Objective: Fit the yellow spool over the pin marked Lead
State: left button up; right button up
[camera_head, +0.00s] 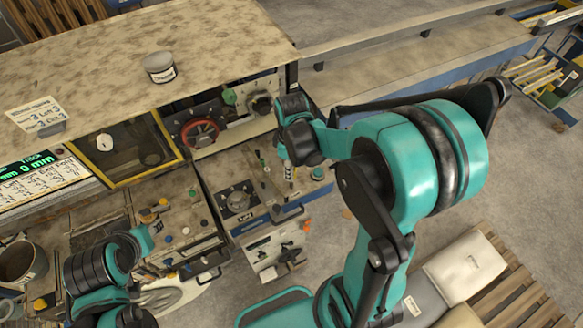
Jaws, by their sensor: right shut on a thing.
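My right arm reaches in from the lower right, and its gripper (288,168) is over the drawer unit beside the machine. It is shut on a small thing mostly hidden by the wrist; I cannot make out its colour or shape. I cannot pick out the yellow spool for certain. I cannot read any pin marked Lead; small posts and fittings around the machine opening are too small to tell apart. My left gripper (143,240) is at the lower left, above the cluttered bench, with its fingers unclear.
A red handwheel (199,133) sits in the machine opening under a worn top (120,60) that holds a grey tin (160,67). A yellow-framed window (124,150) is to its left. A metal pot (22,262) stands lower left. Bare floor (350,245) lies at right.

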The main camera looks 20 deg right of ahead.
jog(key=shift+f+b, duration=1.7)
jog(key=shift+f, duration=0.8)
jog(key=shift+f+b, duration=0.6)
jog(key=o, duration=0.9)
notch_tip(320, 180, up, 12)
